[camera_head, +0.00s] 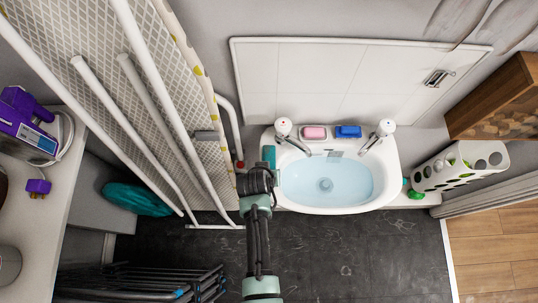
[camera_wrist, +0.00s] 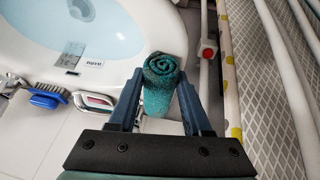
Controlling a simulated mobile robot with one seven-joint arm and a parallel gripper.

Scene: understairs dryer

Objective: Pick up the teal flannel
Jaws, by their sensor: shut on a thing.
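The teal flannel (camera_wrist: 160,80) is rolled up, with its spiral end facing up in the wrist view. My gripper (camera_wrist: 160,100) is shut on it, one dark blue finger on each side. The roll stands beside the rim of the white basin (camera_wrist: 110,75); I cannot tell whether it touches the rim or the ledge. In the head view a small teal part of the flannel (camera_head: 269,154) shows at the basin's left end, just beyond my gripper (camera_head: 266,169). My wrist hides the rest there.
The basin (camera_head: 330,205) holds water, with two taps behind. A pink soap (camera_head: 314,132) and a blue brush (camera_head: 348,131) lie on the back ledge. An ironing board (camera_head: 140,90) and white poles stand close on the left. A drying rack (camera_head: 140,285) is at lower left.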

